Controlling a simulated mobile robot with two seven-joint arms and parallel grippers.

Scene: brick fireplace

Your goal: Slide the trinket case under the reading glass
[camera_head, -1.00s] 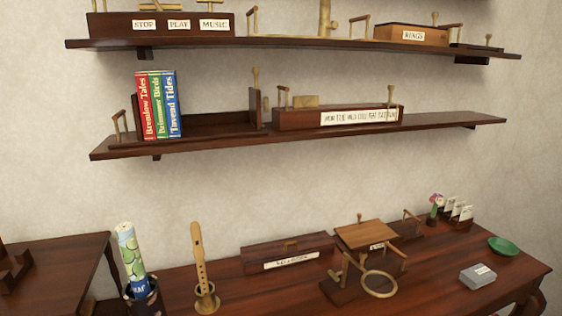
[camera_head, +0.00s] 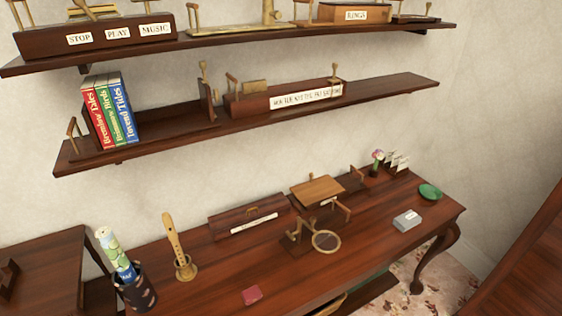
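The reading glass (camera_head: 326,241) is a brass ring with a lens on a wooden stand, near the middle of the desk. A small dark red box (camera_head: 251,295), which looks like the trinket case, lies near the desk's front edge, left of and nearer than the reading glass. The two are clearly apart, and nothing visible lies under the lens. Neither of my grippers shows in the head view.
Bare desktop lies between the red box and the glass.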

